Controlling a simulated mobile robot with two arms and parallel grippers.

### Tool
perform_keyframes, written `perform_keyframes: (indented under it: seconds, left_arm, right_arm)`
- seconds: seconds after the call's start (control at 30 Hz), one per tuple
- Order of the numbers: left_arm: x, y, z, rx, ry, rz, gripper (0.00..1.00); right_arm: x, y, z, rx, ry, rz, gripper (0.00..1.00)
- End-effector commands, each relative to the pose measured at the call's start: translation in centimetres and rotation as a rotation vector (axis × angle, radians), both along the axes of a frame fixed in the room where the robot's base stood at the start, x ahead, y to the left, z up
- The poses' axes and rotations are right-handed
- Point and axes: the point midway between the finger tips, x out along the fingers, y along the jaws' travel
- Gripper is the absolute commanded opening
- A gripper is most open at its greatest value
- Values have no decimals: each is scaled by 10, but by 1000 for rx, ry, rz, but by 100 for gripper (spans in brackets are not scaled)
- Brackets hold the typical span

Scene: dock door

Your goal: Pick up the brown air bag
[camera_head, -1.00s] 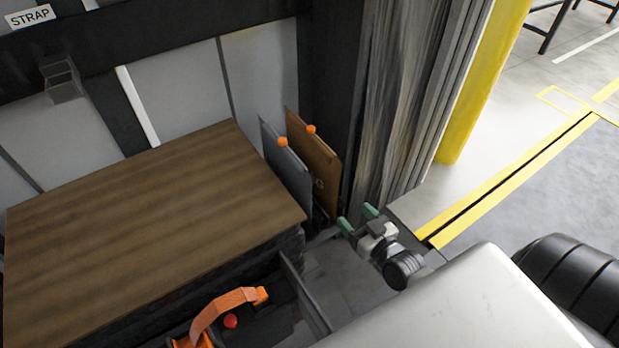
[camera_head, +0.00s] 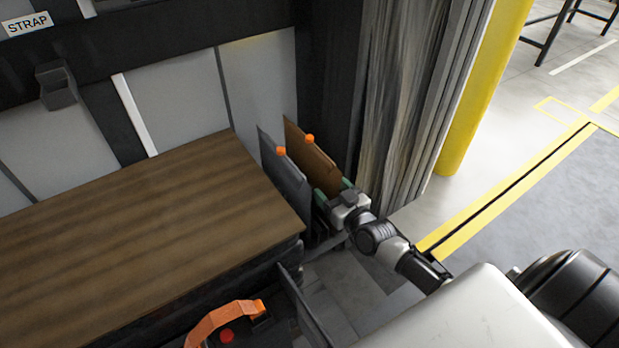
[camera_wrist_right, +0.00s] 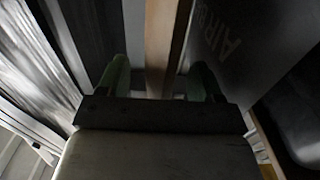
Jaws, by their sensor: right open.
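The brown air bag (camera_head: 312,160) stands upright with an orange valve on its top edge, in the corner beside the dark post. My right gripper (camera_head: 334,191) is at the lower right part of the brown bag and hides some of it. In the right wrist view the brown bag (camera_wrist_right: 163,42) shows edge-on, between the two green fingers of the right gripper (camera_wrist_right: 160,78). The fingers are open, with a gap on each side of the bag. My left gripper is not in view.
A grey air bag (camera_head: 284,180) with an orange valve stands just left of the brown one; its lettering shows in the wrist view (camera_wrist_right: 228,45). A wood-topped load (camera_head: 150,210) is at left. A ribbed curtain (camera_head: 400,110) and yellow post (camera_head: 485,85) are at right.

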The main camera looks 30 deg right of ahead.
Motion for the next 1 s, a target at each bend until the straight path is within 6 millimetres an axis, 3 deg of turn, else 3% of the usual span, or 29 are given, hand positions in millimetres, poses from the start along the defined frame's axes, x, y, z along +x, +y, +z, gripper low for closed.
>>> perform_keyframes:
  seconds: [0.2,0.6,1.0]
  left_arm:
    - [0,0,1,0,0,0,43]
    - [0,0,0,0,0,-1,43]
    - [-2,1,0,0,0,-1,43]
  right_arm:
    - [0,0,0,1,1,0,64]
    - [0,0,1,0,-2,0,5]
    - [0,1,6,1,-2,0,5]
